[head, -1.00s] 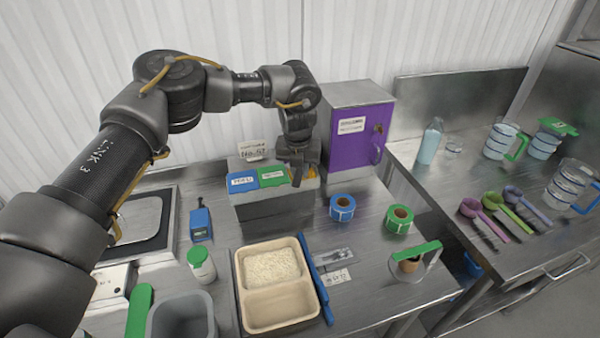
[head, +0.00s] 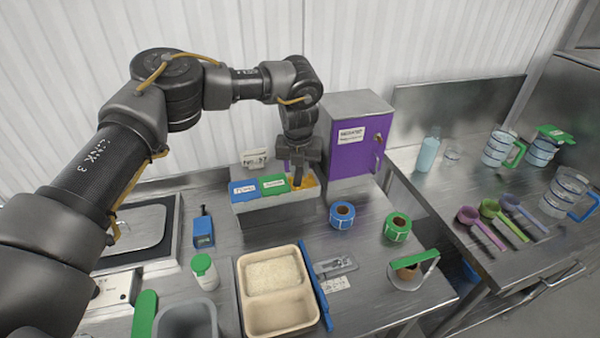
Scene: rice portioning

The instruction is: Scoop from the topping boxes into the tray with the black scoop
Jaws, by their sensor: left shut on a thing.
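The topping boxes stand in a row at the back of the counter: one with a blue lid (head: 243,191), one with a green lid (head: 273,185), and an open one with orange topping (head: 309,181). My left gripper (head: 298,168) is directly above the open box, pointing down, shut on a dark thing that appears to be the black scoop (head: 297,180). The scoop is mostly hidden; I cannot tell how deep it sits. The beige tray (head: 280,318) lies nearer, with white rice in its rear compartment and a bare front compartment. My right gripper is out of view.
A purple-doored cabinet (head: 352,150) stands right of the boxes. Blue (head: 342,214) and green (head: 397,226) label rolls stand on the counter. A blue bar (head: 322,300) lies along the tray's right side. A green-capped bottle (head: 205,272) stands left of it.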

